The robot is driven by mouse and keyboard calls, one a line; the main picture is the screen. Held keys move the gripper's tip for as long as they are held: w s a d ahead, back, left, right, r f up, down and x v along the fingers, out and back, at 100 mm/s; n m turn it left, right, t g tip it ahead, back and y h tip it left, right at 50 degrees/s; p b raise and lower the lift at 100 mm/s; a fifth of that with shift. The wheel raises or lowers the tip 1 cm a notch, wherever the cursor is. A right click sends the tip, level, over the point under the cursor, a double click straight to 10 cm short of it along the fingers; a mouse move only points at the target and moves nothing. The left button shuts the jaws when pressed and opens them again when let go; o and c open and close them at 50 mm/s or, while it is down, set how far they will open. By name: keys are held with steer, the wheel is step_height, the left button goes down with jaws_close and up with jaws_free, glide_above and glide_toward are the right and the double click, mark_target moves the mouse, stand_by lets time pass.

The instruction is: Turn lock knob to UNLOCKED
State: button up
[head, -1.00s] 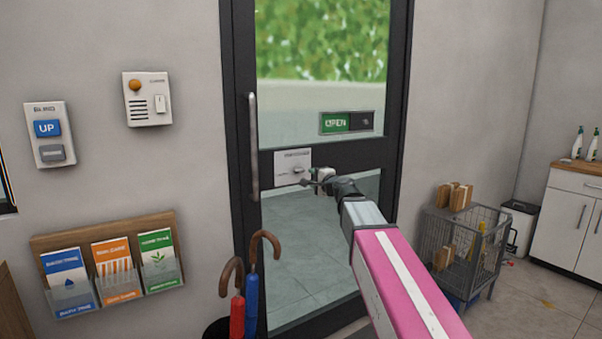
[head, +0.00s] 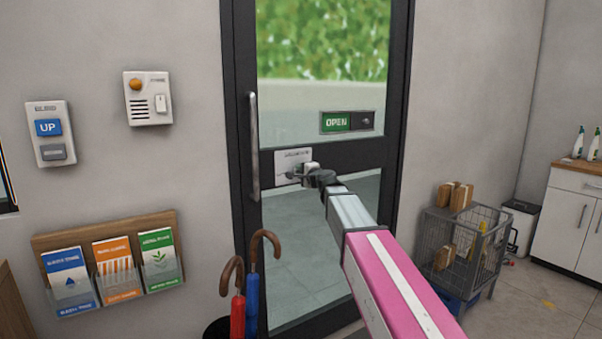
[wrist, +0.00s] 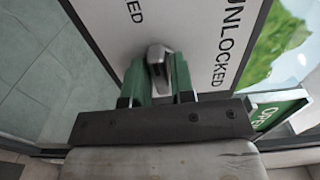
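The lock knob (wrist: 157,62) is a small grey handle on a white plate on the door; the plate (head: 292,158) also shows in the head view. In the wrist view the plate reads UNLOCKED on the right, and a partly cut-off word ending in KED on the left. My gripper (wrist: 158,78) has green fingers, one on each side of the knob, with narrow gaps beside it. The fingers are open around the knob, and firm contact does not show. In the head view my gripper (head: 300,174) covers the knob.
The glass door (head: 320,120) has a vertical pull handle (head: 253,145) left of the plate and an OPEN sign (head: 336,121) above right. Umbrellas (head: 246,290) stand below left. A wire cart (head: 465,245) stands right of my arm.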

jaws_close()
steer(key=shift+m, duration=0.3)
steer(key=m, duration=0.3)
steer(key=shift+m, duration=0.3)
steer(key=m, duration=0.4)
steer(key=shift+m, duration=0.3)
steer(key=m, duration=0.4)
steer(key=shift+m, duration=2.5)
